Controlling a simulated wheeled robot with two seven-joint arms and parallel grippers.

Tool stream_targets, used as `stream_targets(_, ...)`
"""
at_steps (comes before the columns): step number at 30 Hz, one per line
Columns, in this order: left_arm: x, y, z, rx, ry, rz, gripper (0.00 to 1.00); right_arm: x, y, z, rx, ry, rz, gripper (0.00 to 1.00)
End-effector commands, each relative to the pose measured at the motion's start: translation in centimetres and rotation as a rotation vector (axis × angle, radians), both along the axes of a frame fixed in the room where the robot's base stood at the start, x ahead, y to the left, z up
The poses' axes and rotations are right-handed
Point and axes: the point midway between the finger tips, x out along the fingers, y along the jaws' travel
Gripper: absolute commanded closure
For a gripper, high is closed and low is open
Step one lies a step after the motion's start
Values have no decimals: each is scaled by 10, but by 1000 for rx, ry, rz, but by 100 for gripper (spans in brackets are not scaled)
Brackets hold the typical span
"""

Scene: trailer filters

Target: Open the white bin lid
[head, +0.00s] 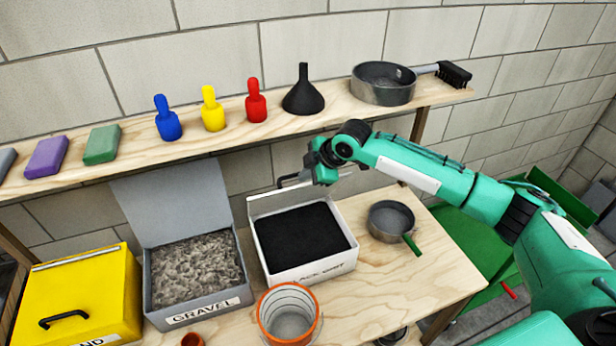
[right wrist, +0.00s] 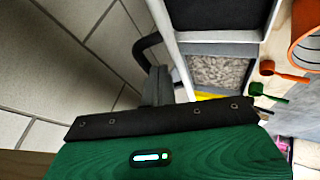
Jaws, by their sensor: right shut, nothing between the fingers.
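The white bin (head: 310,268) stands on the lower bench and holds black grit (head: 300,236). Its white lid (head: 262,205) is raised at the bin's rear edge, roughly upright, so the grit is uncovered. A black bar handle (head: 288,181) shows just above the lid's upper edge; it also shows as a dark curve in the right wrist view (right wrist: 147,44). My right gripper (head: 308,176) is shut and empty behind the lid, close to the handle. I cannot tell whether they touch. In the right wrist view its fingers (right wrist: 157,86) are close together. My left gripper is out of view.
The grey gravel bin (head: 200,308) stands open at left, beside the closed yellow bin (head: 80,290). An orange-rimmed bucket (head: 290,315) is in front, and a handled pan (head: 392,220) is at right. A wooden shelf (head: 350,112) with bottles and a funnel runs above.

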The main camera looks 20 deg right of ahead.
Motion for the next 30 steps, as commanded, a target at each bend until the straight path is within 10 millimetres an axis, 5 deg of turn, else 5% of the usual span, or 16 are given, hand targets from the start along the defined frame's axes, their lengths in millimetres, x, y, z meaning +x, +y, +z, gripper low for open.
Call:
stream_targets(5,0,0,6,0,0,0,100,16,2,9,2,-1,0,100)
stream_targets(20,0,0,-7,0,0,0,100,11,-4,14,2,-4,1,100)
stream_targets(30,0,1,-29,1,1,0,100,-37,-45,14,-1,-1,0,100)
